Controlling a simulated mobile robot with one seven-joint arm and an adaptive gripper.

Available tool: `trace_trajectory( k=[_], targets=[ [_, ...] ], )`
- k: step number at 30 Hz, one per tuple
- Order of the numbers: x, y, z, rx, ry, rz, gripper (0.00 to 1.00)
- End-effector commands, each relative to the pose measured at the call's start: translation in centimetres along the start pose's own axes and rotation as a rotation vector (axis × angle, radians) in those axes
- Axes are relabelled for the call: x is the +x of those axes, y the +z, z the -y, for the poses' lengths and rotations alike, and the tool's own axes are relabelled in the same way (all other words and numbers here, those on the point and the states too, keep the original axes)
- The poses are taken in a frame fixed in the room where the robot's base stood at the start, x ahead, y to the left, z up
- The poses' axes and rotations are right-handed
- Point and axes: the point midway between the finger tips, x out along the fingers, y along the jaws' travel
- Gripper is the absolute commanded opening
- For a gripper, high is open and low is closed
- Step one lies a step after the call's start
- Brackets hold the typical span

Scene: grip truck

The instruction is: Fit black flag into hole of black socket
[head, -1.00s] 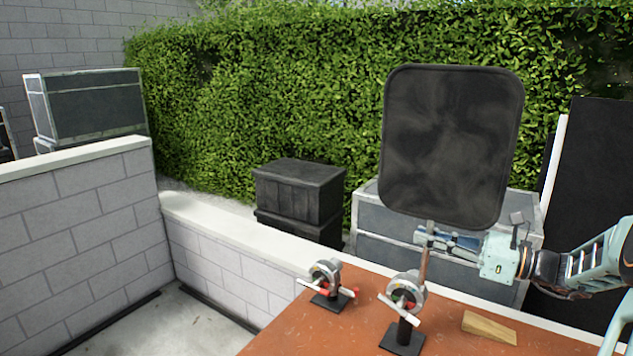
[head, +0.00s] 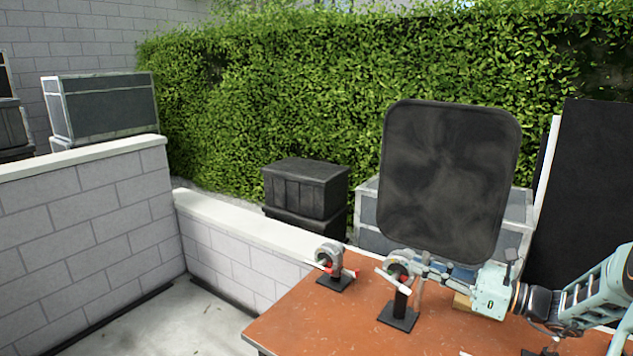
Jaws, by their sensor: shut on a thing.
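The black flag (head: 450,180) is a large, rounded dark panel, held upright with a slight tilt. My gripper (head: 426,266) is shut on its thin rod, just below the panel. The rod's lower end (head: 420,292) shows below the jaws, close to the right of the nearer socket head. Two sockets with round grey heads, red parts and black bases stand on the table: a nearer one (head: 400,302) and one farther left (head: 331,265). I cannot tell whether the rod touches the nearer socket or is in its hole.
The brown-orange table (head: 300,318) has free room at the front left. A wooden wedge (head: 462,301) lies partly hidden behind my gripper. A low block wall (head: 235,250) runs behind the table. Dark crates (head: 305,188) and a hedge (head: 270,100) stand beyond.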

Motion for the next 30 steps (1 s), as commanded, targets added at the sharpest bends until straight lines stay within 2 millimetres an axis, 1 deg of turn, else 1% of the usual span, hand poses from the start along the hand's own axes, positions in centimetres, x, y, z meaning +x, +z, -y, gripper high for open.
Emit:
trace_trajectory(
  k=[1, 3, 5, 6, 9, 12, 15, 18, 20, 25, 30],
  targets=[
    [0.5, -2.1, -1.0, 0.011, -0.002, 0.005, 0.0],
    [1.1, -4.8, -2.5, 0.012, -0.007, 0.007, 0.0],
    [1.6, -7.2, -4.0, 0.013, -0.011, 0.006, 0.0],
    [2.0, -8.6, -5.1, 0.013, -0.012, 0.005, 0.0],
    [2.8, -11.6, -7.8, 0.012, -0.015, 0.0, 0.0],
    [3.3, -13.5, -9.9, 0.007, -0.013, -0.005, 0.0],
    [3.6, -14.6, -11.2, 0.003, -0.013, -0.009, 0.0],
    [3.9, -14.8, -11.7, 0.001, -0.032, -0.011, 0.0],
    [4.1, -14.6, -11.8, 0.001, -0.059, -0.012, 0.0],
    [4.6, -14.1, -11.8, 0.003, -0.195, -0.012, 0.0],
    [4.4, -14.3, -11.6, 0.004, -0.34, -0.012, 0.0]
  ],
)
